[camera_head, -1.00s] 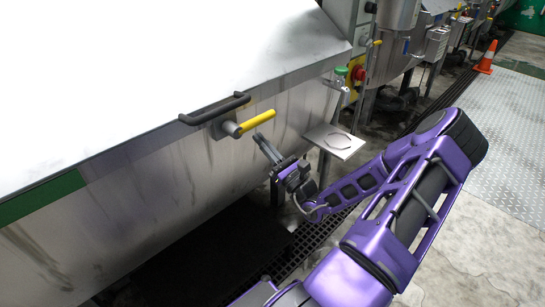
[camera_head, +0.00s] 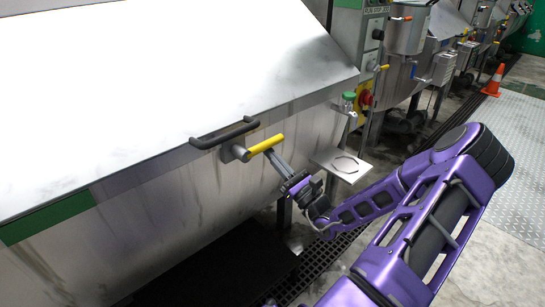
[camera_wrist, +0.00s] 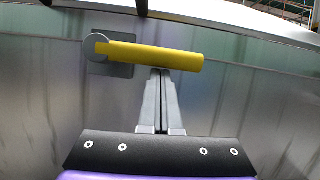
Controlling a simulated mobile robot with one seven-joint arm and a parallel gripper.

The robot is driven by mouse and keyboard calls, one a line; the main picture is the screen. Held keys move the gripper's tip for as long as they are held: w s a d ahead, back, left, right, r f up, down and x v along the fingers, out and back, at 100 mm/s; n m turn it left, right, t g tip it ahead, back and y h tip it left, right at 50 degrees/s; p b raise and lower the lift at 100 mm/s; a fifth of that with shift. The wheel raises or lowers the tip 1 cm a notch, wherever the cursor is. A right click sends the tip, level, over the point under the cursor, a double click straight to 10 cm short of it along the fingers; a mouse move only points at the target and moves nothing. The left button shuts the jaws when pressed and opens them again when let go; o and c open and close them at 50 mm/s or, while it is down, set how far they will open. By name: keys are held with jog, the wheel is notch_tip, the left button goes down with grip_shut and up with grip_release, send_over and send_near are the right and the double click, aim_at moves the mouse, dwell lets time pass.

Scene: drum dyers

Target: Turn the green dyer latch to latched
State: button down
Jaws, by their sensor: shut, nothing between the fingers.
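The dyer latch is a yellow handle (camera_head: 266,144) on a grey round pivot (camera_head: 237,153), on the steel front of the dyer with the green stripe (camera_head: 48,216). The handle points right and slightly up in the head view. In the wrist view the yellow handle (camera_wrist: 155,57) lies nearly level, running right from its pivot (camera_wrist: 97,44). My gripper (camera_head: 272,156) is shut and empty, its fingertips just below the handle.
A black bar handle (camera_head: 224,133) sits on the lid edge just above the latch. A small metal shelf (camera_head: 341,165) juts out to the right, below a green knob (camera_head: 348,97) and a red button (camera_head: 366,98). A dark mat (camera_head: 220,272) lies on the floor below.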

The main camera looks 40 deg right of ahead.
aim_at(273, 145)
jog(key=shift+d+r+n+y+p, duration=0.15)
jog(key=shift+r+n+y+p, duration=0.2)
jog(key=shift+n, duration=0.25)
jog(key=r+n+y+p, duration=0.1)
jog(key=n, duration=0.1)
jog(key=r+n+y+p, duration=0.1)
jog(key=n, duration=0.1)
jog(key=shift+d+r+g+y, duration=0.15)
jog(key=shift+d+g+y, duration=0.05)
jog(key=shift+g+y, duration=0.1)
jog(key=r+n+y+p, duration=0.1)
jog(key=n, duration=0.1)
jog(key=r+n+g+y+p, duration=0.1)
jog(key=n, duration=0.1)
jog(key=shift+a+r+n+g+y+p, duration=0.25)
jog(key=shift+r+n+g, duration=0.25)
jog(key=shift+n, duration=0.65)
jog(key=shift+a+r+n+g+y+p, duration=0.25)
jog(key=shift+r+n+g, duration=0.3)
jog(key=shift+n, duration=0.55)
jog(key=shift+a+r+n+g+y+p, duration=0.25)
jog(key=shift+r+n+g, duration=0.25)
jog(key=shift+n, duration=0.65)
jog(key=shift+f, duration=0.1)
